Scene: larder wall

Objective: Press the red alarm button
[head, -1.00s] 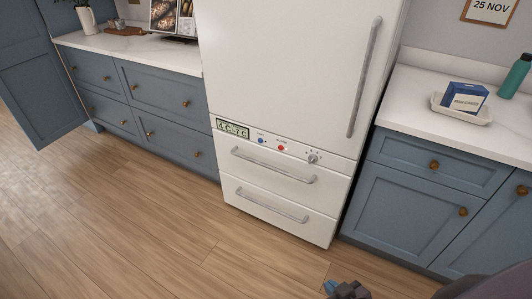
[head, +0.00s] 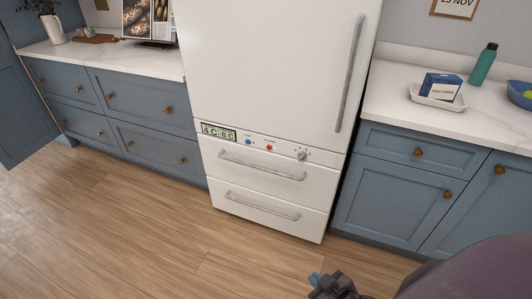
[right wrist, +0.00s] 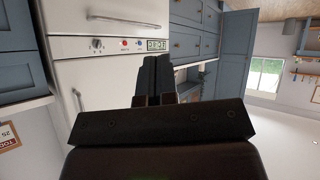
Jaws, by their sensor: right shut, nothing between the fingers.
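The red alarm button (head: 269,147) is a small round button on the white fridge's control strip. A blue button (head: 248,142) sits to its left and a dial (head: 302,155) to its right. In the right wrist view, which is upside down, the red button (right wrist: 124,43) shows near the blue one. My right gripper (head: 318,280) is low at the bottom of the head view, apart from the fridge and below its drawers. In the right wrist view its fingers (right wrist: 155,66) are shut together and empty. My left gripper is not in view.
The fridge (head: 265,70) has a tall door handle (head: 350,75) and two drawer handles standing out below the strip. Blue cabinets (head: 395,190) flank it. A counter at right holds a dish (head: 437,98) and a green bottle (head: 483,64). The wooden floor (head: 150,225) in front is clear.

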